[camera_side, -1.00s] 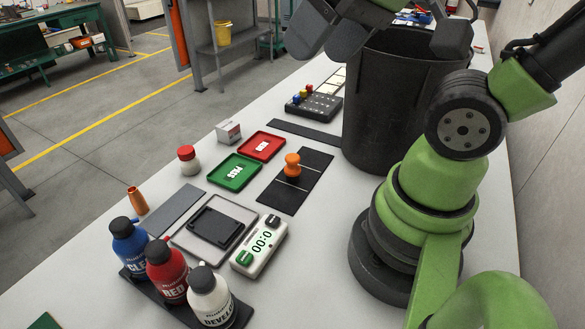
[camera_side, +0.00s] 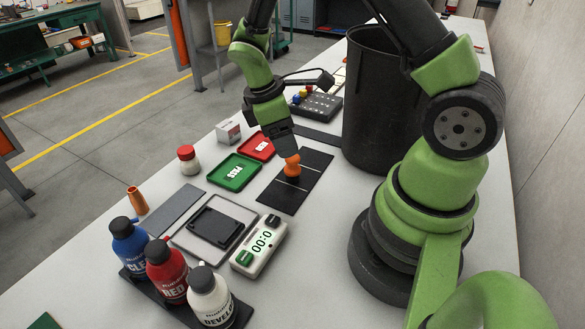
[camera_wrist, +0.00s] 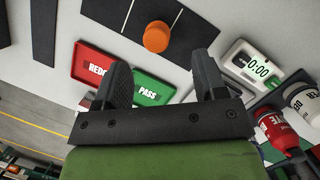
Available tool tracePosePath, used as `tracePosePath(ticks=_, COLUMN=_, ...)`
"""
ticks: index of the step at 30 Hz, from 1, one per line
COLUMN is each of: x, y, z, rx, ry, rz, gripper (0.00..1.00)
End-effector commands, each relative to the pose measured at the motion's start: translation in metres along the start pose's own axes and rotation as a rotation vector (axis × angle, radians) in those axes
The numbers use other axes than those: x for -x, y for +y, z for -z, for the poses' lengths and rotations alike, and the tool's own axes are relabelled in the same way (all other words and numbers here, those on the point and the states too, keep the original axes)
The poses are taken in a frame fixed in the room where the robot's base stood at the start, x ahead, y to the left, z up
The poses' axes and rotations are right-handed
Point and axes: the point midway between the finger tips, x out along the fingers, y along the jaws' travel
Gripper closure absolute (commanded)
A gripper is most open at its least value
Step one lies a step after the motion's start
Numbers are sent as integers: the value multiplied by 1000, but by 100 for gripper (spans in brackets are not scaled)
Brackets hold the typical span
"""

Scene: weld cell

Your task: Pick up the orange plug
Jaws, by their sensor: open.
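The orange plug (camera_side: 292,167) stands on a black mat (camera_side: 284,195) with white lines, in the middle of the side view. In the wrist view the plug (camera_wrist: 156,37) shows as a round orange top just beyond the fingertips. My gripper (camera_side: 285,149) is above and right beside the plug, and its tip hides part of the plug's top from the side. In the wrist view the two fingers of my gripper (camera_wrist: 161,62) are spread wide with nothing between them. I cannot tell from the side view whether a finger touches the plug.
The green PASS tray (camera_side: 233,172) and the red REDO tray (camera_side: 257,147) lie left of the mat. A timer (camera_side: 259,247), a scale (camera_side: 185,241) and several bottles (camera_side: 166,270) stand nearer. A large black bin (camera_side: 378,120) stands behind, right of the mat.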

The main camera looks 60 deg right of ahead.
Motion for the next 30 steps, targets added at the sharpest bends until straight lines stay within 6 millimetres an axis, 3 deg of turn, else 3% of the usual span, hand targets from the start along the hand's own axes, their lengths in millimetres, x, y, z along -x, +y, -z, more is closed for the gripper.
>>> tracePosePath(ticks=6, x=-34, y=0, z=-1, rx=2, ry=-6, rz=5, gripper=35)
tracePosePath(ticks=13, x=-52, y=1, z=1, rx=1, ry=-3, rz=4, gripper=35)
tracePosePath(ticks=21, x=-90, y=5, z=4, rx=-1, ry=-4, rz=5, gripper=35)
tracePosePath(ticks=30, x=-95, y=5, z=4, rx=-1, ry=0, rz=3, gripper=35)
